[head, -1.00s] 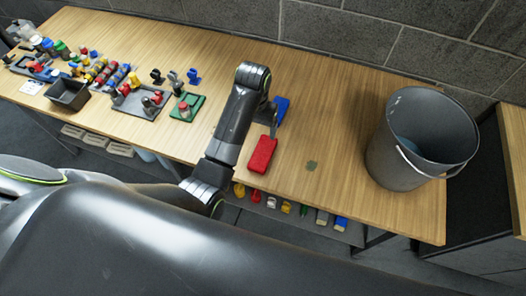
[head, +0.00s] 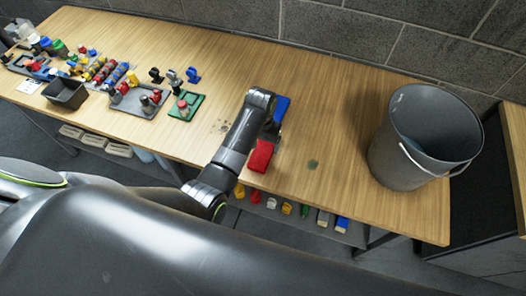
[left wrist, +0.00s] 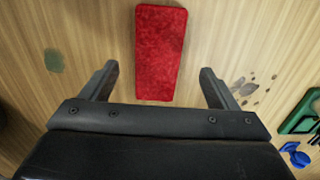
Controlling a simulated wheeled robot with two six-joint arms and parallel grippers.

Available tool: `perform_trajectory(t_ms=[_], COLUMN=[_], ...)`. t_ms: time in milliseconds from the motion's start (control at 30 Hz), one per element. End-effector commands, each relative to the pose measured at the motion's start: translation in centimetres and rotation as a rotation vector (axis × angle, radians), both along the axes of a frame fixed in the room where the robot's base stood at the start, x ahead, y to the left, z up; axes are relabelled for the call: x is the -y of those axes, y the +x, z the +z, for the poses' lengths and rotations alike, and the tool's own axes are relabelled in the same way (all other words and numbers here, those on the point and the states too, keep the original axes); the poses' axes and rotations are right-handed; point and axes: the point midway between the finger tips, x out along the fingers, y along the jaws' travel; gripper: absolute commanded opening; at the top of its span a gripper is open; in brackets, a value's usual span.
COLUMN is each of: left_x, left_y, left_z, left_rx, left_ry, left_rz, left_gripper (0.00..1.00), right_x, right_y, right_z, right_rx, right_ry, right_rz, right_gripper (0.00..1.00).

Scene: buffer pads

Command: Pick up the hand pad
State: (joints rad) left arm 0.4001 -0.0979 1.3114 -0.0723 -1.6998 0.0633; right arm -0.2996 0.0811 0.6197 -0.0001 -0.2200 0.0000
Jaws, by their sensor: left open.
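A red rectangular pad (head: 261,156) lies on the wooden table near its front edge, partly hidden by my left arm in the head view. In the left wrist view the red pad (left wrist: 160,45) lies lengthwise, with its near end between the fingers. My left gripper (left wrist: 158,70) is open and empty, one finger on each side of the pad with gaps. It shows only partly in the head view (head: 269,132), behind the arm. A blue object (head: 281,108) is just beyond the red pad. My right gripper is not in view.
A grey bucket (head: 425,137) with a handle stands at right. A green-based fixture (head: 187,107), a grey tray (head: 140,103) and a black bin (head: 65,94) stand at left. Several coloured items lie on the lower shelf. Table between pad and bucket is mostly clear.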

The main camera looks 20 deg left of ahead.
Motion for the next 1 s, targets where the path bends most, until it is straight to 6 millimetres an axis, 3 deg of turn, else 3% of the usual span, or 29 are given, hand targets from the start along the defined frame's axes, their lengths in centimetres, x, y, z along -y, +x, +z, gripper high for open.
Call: perform_trajectory(t_ms=[167,533,867,1000], left_x=[0.0,0.2,0.2,0.2], left_y=[-0.1,-0.2,-0.2,-0.2], left_z=[-0.8,-5.0,-5.4,-5.4], left_rx=[-0.002,-0.001,0.001,0.001], left_ry=[0.000,0.001,0.000,0.000], left_rz=[0.000,0.000,0.000,0.000], left_gripper=[0.82,0.82,0.82,0.65], right_x=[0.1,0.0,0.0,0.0], right_y=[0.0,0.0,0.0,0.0], right_z=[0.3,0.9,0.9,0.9], right_rx=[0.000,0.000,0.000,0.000], right_ry=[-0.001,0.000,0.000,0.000], right_rz=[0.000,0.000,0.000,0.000], right_gripper=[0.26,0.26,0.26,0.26])
